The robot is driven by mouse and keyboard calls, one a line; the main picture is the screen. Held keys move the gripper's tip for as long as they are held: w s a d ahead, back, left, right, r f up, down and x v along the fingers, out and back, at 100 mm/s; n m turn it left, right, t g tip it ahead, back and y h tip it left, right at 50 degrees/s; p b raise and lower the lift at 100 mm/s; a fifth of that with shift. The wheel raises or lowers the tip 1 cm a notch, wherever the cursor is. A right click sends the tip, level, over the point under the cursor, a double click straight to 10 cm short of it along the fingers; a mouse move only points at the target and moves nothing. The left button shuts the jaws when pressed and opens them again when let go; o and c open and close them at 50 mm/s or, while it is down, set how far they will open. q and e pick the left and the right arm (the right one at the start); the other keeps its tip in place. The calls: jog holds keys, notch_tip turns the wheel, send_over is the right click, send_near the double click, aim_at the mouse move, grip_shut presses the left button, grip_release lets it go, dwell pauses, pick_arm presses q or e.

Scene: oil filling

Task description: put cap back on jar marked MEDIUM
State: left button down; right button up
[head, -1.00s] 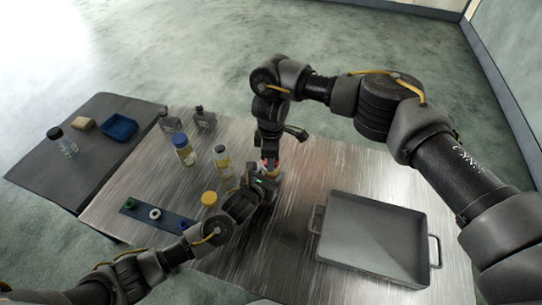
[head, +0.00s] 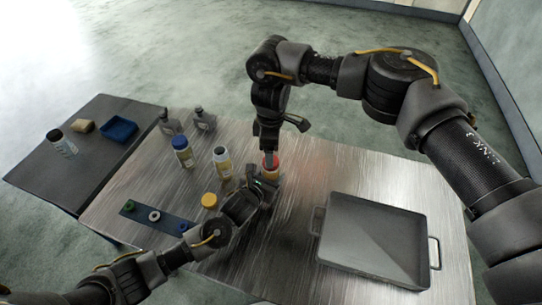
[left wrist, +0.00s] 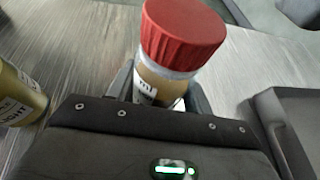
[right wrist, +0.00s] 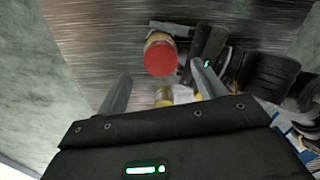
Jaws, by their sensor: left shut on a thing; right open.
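The jar (left wrist: 158,88) has amber contents, and its label shows "ml"; the word MEDIUM cannot be read. The red ridged cap (left wrist: 183,35) sits on the jar's top and looks slightly tilted with it in the left wrist view. The cap also shows in the head view (head: 270,161) and the right wrist view (right wrist: 160,58). My left gripper (left wrist: 160,90) is shut around the jar's body. My right gripper (right wrist: 162,88) is open and empty, pointing down above the cap and apart from it.
A jar marked LIGHT (left wrist: 18,98) stands left of the held jar. A dark strip (head: 157,218) holds small coloured rings. A grey tray (head: 375,240) occupies the table's right side.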

notch_tip(320, 180, up, 8)
jog(key=shift+f, duration=0.25)
pick_arm(q)
jog(key=c, duration=0.5)
grip_release()
jog(key=shift+s, duration=0.1)
jog(key=v, duration=0.9)
jog(key=shift+s+a+r+b, duration=0.1)
jog(key=shift+s+b, duration=0.05)
jog(key=shift+b, duration=0.25)
jog(key=shift+s+a+r, duration=0.25)
jog(key=shift+s+r, duration=0.05)
jog(key=shift+s, duration=0.2)
pick_arm(e)
jog(key=shift+f, duration=0.5)
